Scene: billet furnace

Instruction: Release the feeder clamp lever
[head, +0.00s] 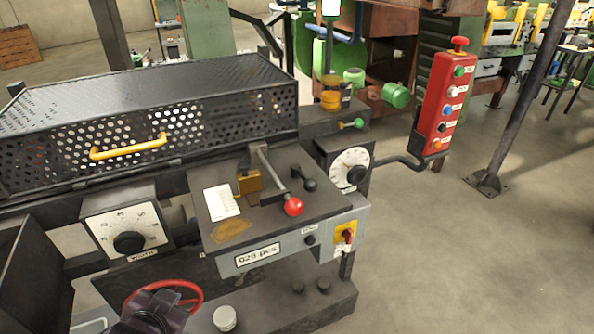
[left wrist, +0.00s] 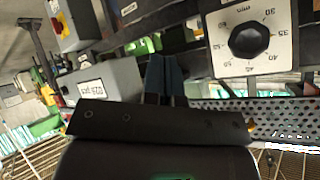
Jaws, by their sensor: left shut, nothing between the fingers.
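A lever with a red ball (head: 293,206) lies across the dark top plate of the feeder machine in the head view. A short lever with a black knob (head: 309,185) is just right of it, and a lever with a green knob (head: 358,123) sits farther back. I cannot tell from labels which is the clamp lever. My left gripper (left wrist: 164,78) is shut and empty in the left wrist view. In the head view a dark part of my left arm shows at the bottom edge, below and left of these levers, near the red handwheel (head: 165,292). My right gripper is out of view.
A perforated guard (head: 200,125) with a yellow handle (head: 128,147) stands at the back left. Dials (head: 125,225) and (head: 350,168) flank the plate. A counter box (head: 258,255) is in front. A red button pendant (head: 447,100) hangs right. Floor at right is clear.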

